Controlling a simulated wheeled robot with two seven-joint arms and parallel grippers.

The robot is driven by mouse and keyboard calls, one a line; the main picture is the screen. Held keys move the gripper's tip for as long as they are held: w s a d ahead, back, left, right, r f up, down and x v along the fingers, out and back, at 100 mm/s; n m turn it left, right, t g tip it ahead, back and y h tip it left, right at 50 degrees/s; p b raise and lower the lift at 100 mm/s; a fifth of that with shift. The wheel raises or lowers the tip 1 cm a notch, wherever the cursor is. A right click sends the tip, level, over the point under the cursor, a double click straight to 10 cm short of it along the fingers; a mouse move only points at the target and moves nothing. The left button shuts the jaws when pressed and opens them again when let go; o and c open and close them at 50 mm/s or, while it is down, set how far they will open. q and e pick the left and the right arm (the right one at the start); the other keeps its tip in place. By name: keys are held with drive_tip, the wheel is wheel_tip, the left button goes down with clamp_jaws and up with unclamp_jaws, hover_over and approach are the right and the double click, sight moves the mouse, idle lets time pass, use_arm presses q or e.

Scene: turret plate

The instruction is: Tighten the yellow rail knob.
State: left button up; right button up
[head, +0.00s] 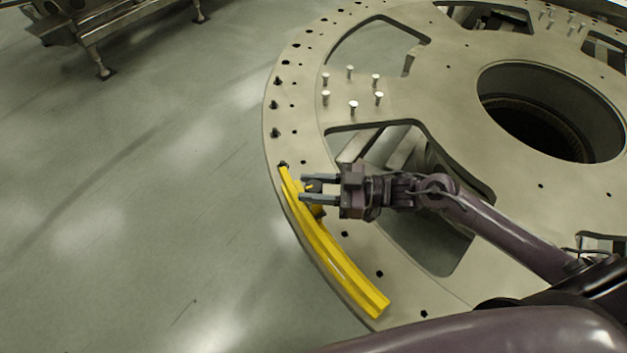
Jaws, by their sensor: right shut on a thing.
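The yellow rail (335,258) is a long curved bar lying along the near left rim of the turret plate (300,60). My right gripper (310,189) reaches in from the right, over the upper part of the rail. Its two dark fingers are shut on the rail's knob (315,185), a small dark piece with a yellow mark. The fingers hide much of the knob and some of the rail beneath. My left gripper is not in view.
Several upright pins (353,106) stand on the plate above the gripper. The plate has large cut-outs and a round central hole (545,110). Dark bolts line its rim. A metal stand (95,25) is at the top left. The floor (130,200) on the left is clear.

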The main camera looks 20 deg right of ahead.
drive_tip(key=m+t+h+p, duration=0.1)
drive_tip(key=t, duration=0.1)
drive_tip(key=m+t+h+p, duration=0.1)
drive_tip(key=m+p, duration=0.1)
drive_tip(key=m+t+h+p, duration=0.1)
drive_tip(key=t+p, duration=0.1)
drive_tip(key=shift+r+t+h, duration=0.25)
drive_tip(key=shift+t+h, duration=0.05)
drive_tip(key=m+t+h+p, duration=0.2)
drive_tip(key=h, duration=0.1)
drive_tip(key=shift+f+m, duration=0.1)
drive_tip(key=shift+m, duration=0.3)
drive_tip(key=shift+f+m+t+h+p, duration=0.1)
drive_tip(key=shift+m+t+h+p, duration=0.3)
drive_tip(key=shift+m+t+h, duration=0.95)
drive_tip(key=shift+g+h, duration=0.25)
drive_tip(key=shift+h, duration=0.2)
drive_tip(key=o, duration=0.9)
drive_tip(key=shift+o, duration=0.2)
drive_tip(key=b+v, duration=0.2)
drive_tip(key=v, duration=0.5)
drive_tip(key=shift+s+b, duration=0.35)
drive_tip(key=shift+s, duration=0.05)
